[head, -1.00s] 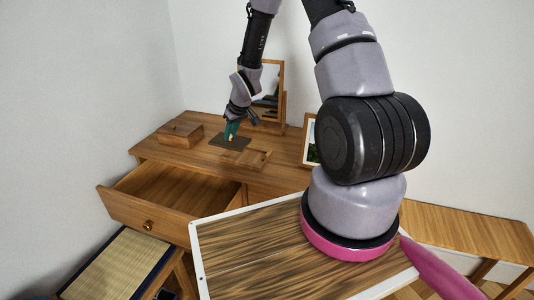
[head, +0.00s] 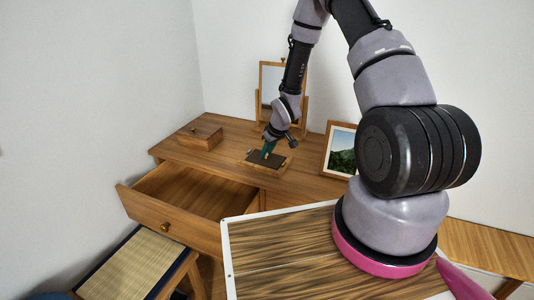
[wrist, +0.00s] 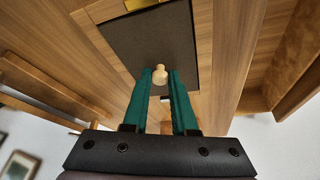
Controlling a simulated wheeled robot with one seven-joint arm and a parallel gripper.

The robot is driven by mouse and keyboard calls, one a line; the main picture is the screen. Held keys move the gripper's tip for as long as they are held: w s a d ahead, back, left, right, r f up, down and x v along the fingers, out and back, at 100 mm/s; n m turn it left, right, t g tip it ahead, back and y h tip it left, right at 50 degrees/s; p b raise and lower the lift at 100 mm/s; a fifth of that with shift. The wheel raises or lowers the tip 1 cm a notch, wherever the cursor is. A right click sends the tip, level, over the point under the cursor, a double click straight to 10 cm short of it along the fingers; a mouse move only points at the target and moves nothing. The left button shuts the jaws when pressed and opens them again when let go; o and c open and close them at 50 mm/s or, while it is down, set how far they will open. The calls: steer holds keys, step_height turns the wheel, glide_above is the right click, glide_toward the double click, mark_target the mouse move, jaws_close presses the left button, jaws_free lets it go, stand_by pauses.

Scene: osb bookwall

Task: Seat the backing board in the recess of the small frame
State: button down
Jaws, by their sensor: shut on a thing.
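The backing board (head: 257,159) is a thin dark panel with a pale wooden knob (wrist: 160,75). My gripper (head: 267,152) is shut on this knob with its green fingers. The small wooden frame (head: 286,164) lies flat on the desk under the board, its rim showing past the board's edges. In the wrist view the dark board (wrist: 150,40) lies within the wooden rim (wrist: 97,42). I cannot tell whether it is down in the recess or slightly above it.
A lidded wooden box (head: 200,137) stands at the desk's left. A mirror on a stand (head: 283,88) is behind my gripper, and a framed landscape picture (head: 341,152) stands to the right. The desk drawer (head: 178,197) is pulled open in front.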

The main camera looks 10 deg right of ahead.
steer(key=shift+f, duration=0.2)
steer(key=c, duration=0.7)
jaws_free()
steer(key=s+d+r+m+h, duration=0.15)
steer(key=s+r, duration=0.25)
steer(key=r, duration=0.8)
steer(key=s+d+r+m+t, duration=0.1)
steer(key=s+d+r+m, duration=0.2)
steer(key=r, duration=0.8)
steer(key=s+d+r+m+h, duration=0.1)
steer(key=s+d+r, duration=0.3)
steer(key=r, duration=0.8)
steer(key=s+a+r+m, duration=0.1)
steer(key=s+r, duration=0.3)
steer(key=s, duration=0.2)
steer(key=s+a+r+m+t+y, duration=0.1)
steer(key=s+r+m, duration=0.1)
steer(key=s+r, duration=0.2)
steer(key=s+a+r+m+y, duration=0.1)
steer(key=s+r, duration=0.3)
steer(key=s, duration=0.4)
steer(key=shift+s+r+m+t, duration=0.25)
steer(key=shift+r+t, duration=0.05)
steer(key=shift+t, duration=0.1)
